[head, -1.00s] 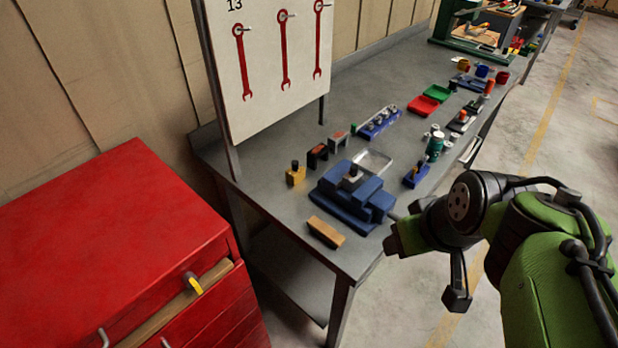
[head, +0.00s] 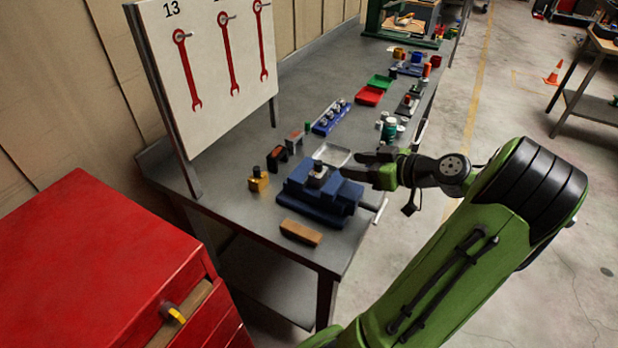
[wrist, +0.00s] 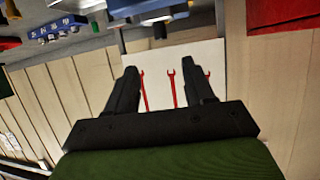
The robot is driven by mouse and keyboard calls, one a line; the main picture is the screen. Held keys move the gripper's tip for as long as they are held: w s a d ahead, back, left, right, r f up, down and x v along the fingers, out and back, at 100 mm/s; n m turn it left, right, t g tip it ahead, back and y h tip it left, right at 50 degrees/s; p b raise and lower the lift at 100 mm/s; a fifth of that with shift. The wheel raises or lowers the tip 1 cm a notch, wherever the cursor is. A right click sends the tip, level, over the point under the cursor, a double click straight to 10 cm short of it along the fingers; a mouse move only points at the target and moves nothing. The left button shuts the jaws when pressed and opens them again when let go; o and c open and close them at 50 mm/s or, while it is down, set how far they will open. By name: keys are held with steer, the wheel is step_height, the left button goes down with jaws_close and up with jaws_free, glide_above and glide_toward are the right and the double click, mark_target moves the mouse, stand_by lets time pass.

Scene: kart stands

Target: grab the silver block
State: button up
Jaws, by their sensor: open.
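The silver block (head: 318,174) is small, with a dark top, and sits upright in the blue vise (head: 325,212) near the front of the bench. Its lower part is hidden between the jaws. My gripper (head: 352,165) is just right of the block, apart from it, above the vise's right end and pointing left. In the wrist view my gripper (wrist: 160,67) is open with nothing between its fingers. The silver block cannot be made out in the wrist view.
A wooden block (head: 300,233) lies in front of the vise. A clear tray (head: 332,154) and blue bolt rack (head: 331,118) are behind. The wrench board (head: 207,75) rises at the left, the red cabinet (head: 95,260) lower left.

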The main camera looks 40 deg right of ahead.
mark_target(319, 162)
steer(key=b+x, duration=0.1)
steer(key=x, duration=1.1)
steer(key=shift+a+f, duration=0.15)
steer(key=shift+s, duration=0.15)
jaws_close()
